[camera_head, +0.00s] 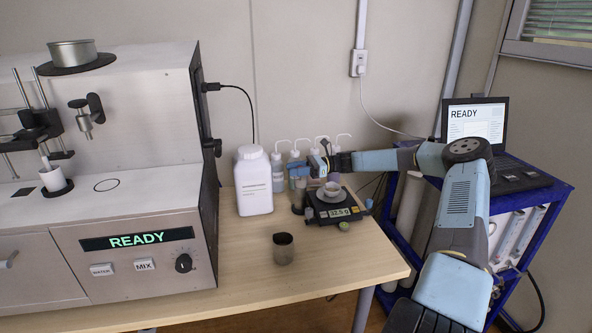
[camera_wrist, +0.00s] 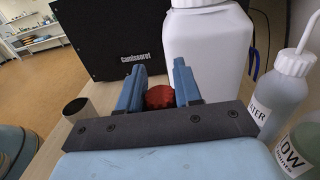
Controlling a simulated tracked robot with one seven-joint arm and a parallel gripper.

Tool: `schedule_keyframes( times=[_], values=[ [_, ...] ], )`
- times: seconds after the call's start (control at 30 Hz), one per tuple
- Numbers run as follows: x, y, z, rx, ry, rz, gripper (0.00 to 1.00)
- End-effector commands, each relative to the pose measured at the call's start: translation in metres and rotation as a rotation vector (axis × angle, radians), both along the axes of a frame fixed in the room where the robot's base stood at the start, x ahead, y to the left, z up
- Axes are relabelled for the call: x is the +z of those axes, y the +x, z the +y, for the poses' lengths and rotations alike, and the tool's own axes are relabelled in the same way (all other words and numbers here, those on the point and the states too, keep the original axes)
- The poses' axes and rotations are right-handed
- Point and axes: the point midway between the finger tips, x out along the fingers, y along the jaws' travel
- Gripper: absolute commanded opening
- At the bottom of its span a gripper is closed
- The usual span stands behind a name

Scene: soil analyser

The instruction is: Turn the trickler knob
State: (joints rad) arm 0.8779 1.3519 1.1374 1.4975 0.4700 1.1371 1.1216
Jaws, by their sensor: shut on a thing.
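The red trickler knob (camera_wrist: 160,97) shows between the two blue fingers of my gripper (camera_wrist: 157,80) in the wrist view. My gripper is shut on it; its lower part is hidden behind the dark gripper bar. In the head view my gripper (camera_head: 318,163) reaches in from the right, above the back left of the black balance (camera_head: 352,213). I cannot make out the knob there. A small cup (camera_head: 332,189) sits on the balance pan. The balance display is lit, but its digits are too small to read surely.
A white bottle (camera_head: 254,182) stands left of the balance, with several wash bottles (camera_head: 278,165) behind. A dark-lidded jar (camera_head: 284,250) stands in front on the table. The analyser (camera_head: 135,250) reads READY at left. A laptop (camera_head: 476,122) sits on the blue cart (camera_head: 553,192). The front right tabletop is clear.

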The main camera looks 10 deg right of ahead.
Motion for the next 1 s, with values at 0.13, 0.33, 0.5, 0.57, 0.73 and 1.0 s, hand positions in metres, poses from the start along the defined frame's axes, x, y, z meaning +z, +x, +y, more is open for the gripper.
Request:
schedule_keyframes(
  times=[0.13, 0.33, 0.5, 0.57, 0.73, 1.0],
  values=[
    [-0.001, -0.001, 0.001, 0.129, -0.005, 0.0, 0.03],
    [-0.001, -0.005, 0.001, 0.31, -0.004, 0.001, 0.03],
    [-0.001, -0.007, 0.0, 0.45, -0.004, 0.001, 0.03],
    [-0.001, -0.008, -0.001, 0.493, -0.003, 0.002, 0.03],
    [-0.001, -0.01, -0.002, 0.591, -0.003, 0.002, 0.03],
    [-0.002, -0.012, -0.004, 0.676, -0.001, 0.003, 0.03]
  ],
)
